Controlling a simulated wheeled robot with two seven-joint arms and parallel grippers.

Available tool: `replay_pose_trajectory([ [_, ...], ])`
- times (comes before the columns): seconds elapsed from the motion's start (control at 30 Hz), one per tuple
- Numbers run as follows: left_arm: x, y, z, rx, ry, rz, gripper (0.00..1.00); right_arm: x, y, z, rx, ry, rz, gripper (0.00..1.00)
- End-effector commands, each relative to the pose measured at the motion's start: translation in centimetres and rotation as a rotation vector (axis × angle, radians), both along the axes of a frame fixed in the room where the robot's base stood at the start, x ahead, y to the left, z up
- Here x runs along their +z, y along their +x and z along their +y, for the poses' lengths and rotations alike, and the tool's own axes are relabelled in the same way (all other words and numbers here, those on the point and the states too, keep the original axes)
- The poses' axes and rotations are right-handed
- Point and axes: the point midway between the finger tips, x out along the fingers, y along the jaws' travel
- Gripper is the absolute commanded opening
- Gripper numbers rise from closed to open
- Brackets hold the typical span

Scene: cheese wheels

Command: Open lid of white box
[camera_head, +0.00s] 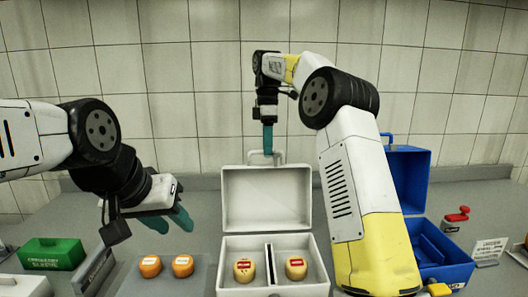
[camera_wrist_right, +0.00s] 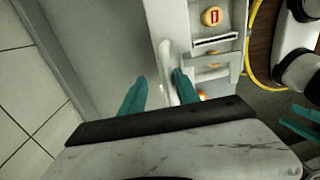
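The white box (camera_head: 308,282) stands in the middle of the counter with its lid (camera_head: 266,200) raised upright at the back. Two cheese wheels, one at left (camera_head: 244,270) and one at right (camera_head: 296,268), sit inside on either side of a divider. My right gripper (camera_head: 268,142) points down at the lid's top handle (camera_head: 280,156). In the right wrist view the handle (camera_wrist_right: 166,62) lies between the parted teal fingers (camera_wrist_right: 160,88), nearer one finger, with a gap on the other side. My left gripper (camera_head: 168,222) is open and empty, left of the box.
Two orange cheese wheels (camera_head: 150,266) (camera_head: 183,265) rest left of the box. A green box (camera_head: 50,254) lies further left. A blue box (camera_head: 445,272) with its lid (camera_head: 410,178) up stands at right, near a red-handled item (camera_head: 456,215) and a small sign (camera_head: 490,249). A tiled wall is behind.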

Motion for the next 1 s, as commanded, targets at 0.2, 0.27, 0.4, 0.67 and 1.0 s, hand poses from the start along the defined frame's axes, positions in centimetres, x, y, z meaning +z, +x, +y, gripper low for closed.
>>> replay_pose_trajectory([
  [0.2, 0.0, 0.0, 0.0, 0.000, 0.000, 0.000, 0.36, 2.5, 0.1, 0.0, 0.000, 0.001, -0.007, 0.34],
  [0.27, 0.0, 0.0, 0.0, 0.000, 0.000, 0.000, 0.36, 2.6, -0.5, 0.0, 0.000, 0.000, -0.005, 0.34],
  [0.4, 0.0, 0.0, 0.0, 0.000, 0.000, 0.000, 0.36, 2.7, -1.7, 0.1, 0.001, -0.001, -0.003, 0.34],
  [0.67, 0.0, 0.0, 0.0, 0.000, 0.000, 0.000, 0.36, 3.0, -5.1, 0.3, 0.000, -0.001, -0.003, 0.34],
  [1.0, 0.0, 0.0, 0.0, 0.000, 0.000, 0.000, 0.36, 3.6, -12.4, 1.0, 0.001, -0.001, -0.003, 0.34],
])
